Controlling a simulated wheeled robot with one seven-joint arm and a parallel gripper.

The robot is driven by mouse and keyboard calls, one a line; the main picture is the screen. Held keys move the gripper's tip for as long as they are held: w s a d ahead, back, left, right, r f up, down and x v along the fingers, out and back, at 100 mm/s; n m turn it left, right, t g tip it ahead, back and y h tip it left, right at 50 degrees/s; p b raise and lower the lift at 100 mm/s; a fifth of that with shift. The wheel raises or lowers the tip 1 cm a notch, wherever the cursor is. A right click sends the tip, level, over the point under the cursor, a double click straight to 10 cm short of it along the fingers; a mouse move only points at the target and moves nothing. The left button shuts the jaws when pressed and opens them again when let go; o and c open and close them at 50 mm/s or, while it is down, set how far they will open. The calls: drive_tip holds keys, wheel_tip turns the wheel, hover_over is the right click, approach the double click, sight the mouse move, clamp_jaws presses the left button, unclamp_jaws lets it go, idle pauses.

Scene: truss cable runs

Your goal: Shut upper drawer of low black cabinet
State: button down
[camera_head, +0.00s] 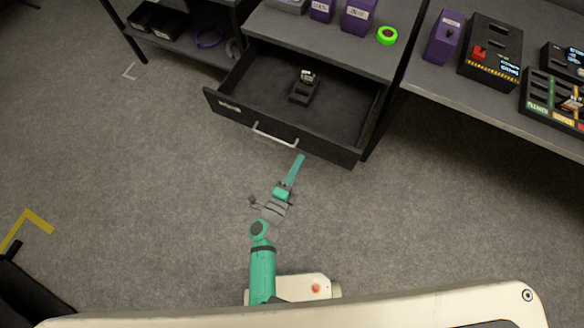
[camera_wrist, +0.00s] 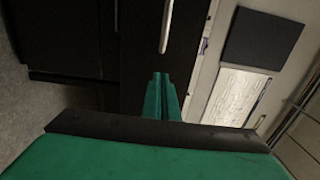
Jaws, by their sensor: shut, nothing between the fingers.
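The low black cabinet (camera_head: 330,45) stands at the top middle of the head view. Its upper drawer (camera_head: 340,146) is pulled well out, with a light handle (camera_head: 275,135) on its front. A small dark object with a light top (camera_head: 303,88) lies inside the drawer. My gripper (camera_head: 298,160) is shut and empty, its green fingers just in front of the drawer front, right of the handle. In the wrist view my gripper's fingertips (camera_wrist: 161,77) point at the dark drawer front, with the handle (camera_wrist: 166,27) ahead. I cannot tell whether they touch it.
On the cabinet top are purple boxes (camera_head: 358,16) and a green tape roll (camera_head: 387,36). A grey table (camera_head: 420,80) with black devices stands at the right. A dark shelf (camera_head: 185,42) stands at the left. The floor (camera_head: 150,170) in front is clear.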

sight(308, 143)
drive_tip(key=x, duration=0.5)
drive_tip(key=shift+w, duration=0.1)
idle(0.3)
